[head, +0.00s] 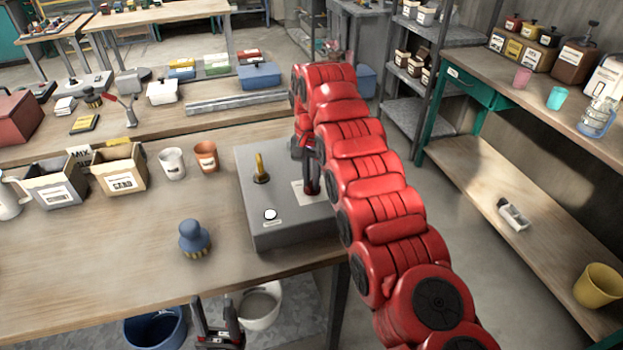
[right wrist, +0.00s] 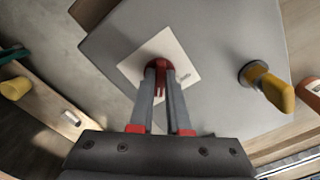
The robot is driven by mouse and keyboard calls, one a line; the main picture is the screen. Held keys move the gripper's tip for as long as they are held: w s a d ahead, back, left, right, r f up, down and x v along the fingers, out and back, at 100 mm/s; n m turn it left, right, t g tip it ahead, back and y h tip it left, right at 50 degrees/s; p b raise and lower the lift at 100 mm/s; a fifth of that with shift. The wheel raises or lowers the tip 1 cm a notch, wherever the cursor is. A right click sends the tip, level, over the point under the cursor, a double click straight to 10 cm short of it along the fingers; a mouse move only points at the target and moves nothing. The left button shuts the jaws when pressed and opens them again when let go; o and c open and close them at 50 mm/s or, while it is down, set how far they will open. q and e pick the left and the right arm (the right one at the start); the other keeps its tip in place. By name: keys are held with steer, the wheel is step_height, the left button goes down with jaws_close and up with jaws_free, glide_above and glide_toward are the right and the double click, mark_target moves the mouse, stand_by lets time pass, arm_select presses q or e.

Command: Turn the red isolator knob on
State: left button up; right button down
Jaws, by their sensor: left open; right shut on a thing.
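The grey control box (head: 262,205) stands on the workbench, right of its middle. In the right wrist view the red isolator knob (right wrist: 160,65) sits on a white label plate (right wrist: 183,50) on the box's top. My right gripper (right wrist: 160,78) is shut on the knob, a finger on each side. In the head view my red right arm reaches over the box, and the right gripper (head: 311,180) points down at the plate; the knob is mostly hidden there. My left gripper (head: 218,335) is open and empty at the bottom edge, in front of the bench.
A yellow lever (head: 262,168) and a white button (head: 270,214) are also on the box. A blue knobbed tool (head: 194,238) stands left of it. Cups (head: 206,157) and bins (head: 119,169) stand behind. Buckets (head: 155,327) are below the bench. The bench's left front is clear.

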steer(key=c, duration=0.9)
jaws_free()
step_height(320, 180, up, 18)
steer(key=p, duration=1.7)
steer(key=shift+f, duration=0.25)
steer(key=shift+s+f, duration=0.1)
steer(key=shift+f, duration=0.05)
